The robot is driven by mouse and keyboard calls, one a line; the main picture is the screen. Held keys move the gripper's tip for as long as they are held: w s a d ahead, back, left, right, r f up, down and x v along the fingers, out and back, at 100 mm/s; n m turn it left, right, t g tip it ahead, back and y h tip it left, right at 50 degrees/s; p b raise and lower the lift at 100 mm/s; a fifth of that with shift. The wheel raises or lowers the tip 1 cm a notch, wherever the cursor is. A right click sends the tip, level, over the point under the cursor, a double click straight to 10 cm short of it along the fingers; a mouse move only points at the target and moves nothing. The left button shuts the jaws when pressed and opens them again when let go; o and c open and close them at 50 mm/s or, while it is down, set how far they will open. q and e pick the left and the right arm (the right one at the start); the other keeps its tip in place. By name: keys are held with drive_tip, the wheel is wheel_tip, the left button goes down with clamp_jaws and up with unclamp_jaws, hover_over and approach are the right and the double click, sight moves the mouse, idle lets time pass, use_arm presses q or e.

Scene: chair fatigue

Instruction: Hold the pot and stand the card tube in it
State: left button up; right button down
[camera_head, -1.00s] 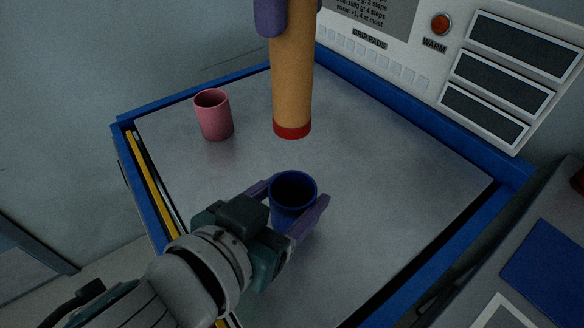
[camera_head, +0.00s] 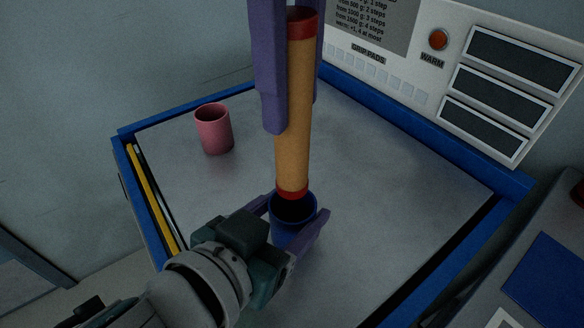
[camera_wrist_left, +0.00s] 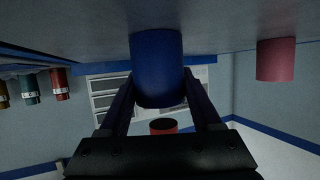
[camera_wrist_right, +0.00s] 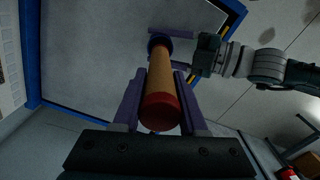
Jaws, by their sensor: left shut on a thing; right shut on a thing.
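The blue pot (camera_head: 290,232) stands upright on the grey tabletop. My left gripper (camera_head: 295,213) is shut around its sides; the pot also shows in the left wrist view (camera_wrist_left: 157,70). The tan card tube (camera_head: 293,105) with red ends is held nearly upright by my right gripper (camera_head: 296,116), which is shut on it. In the head view its lower red end overlaps the pot's far rim. In the left wrist view, a red end (camera_wrist_left: 163,127) with a dark opening shows apart from the pot's rim. The right wrist view shows the tube (camera_wrist_right: 160,75) lined up towards the pot (camera_wrist_right: 160,38).
A pink cup (camera_head: 213,130) stands on the tabletop at the left. The grey tabletop (camera_head: 400,170) has a raised blue edge and is clear to the right. A white panel (camera_head: 400,60) with dark slots stands behind. Several coloured cylinders (camera_wrist_left: 58,85) show at the left wrist view's left.

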sight(290, 12)
drive_tip(key=shift+f, duration=2.85)
drive_tip(key=shift+c, duration=1.8)
unclamp_jaws()
wheel_tip(290, 12, up, 12)
drive_tip(key=shift+r, duration=0.1)
use_arm(q)
drive_tip(key=o, duration=1.5)
drive_tip(key=shift+c, duration=0.2)
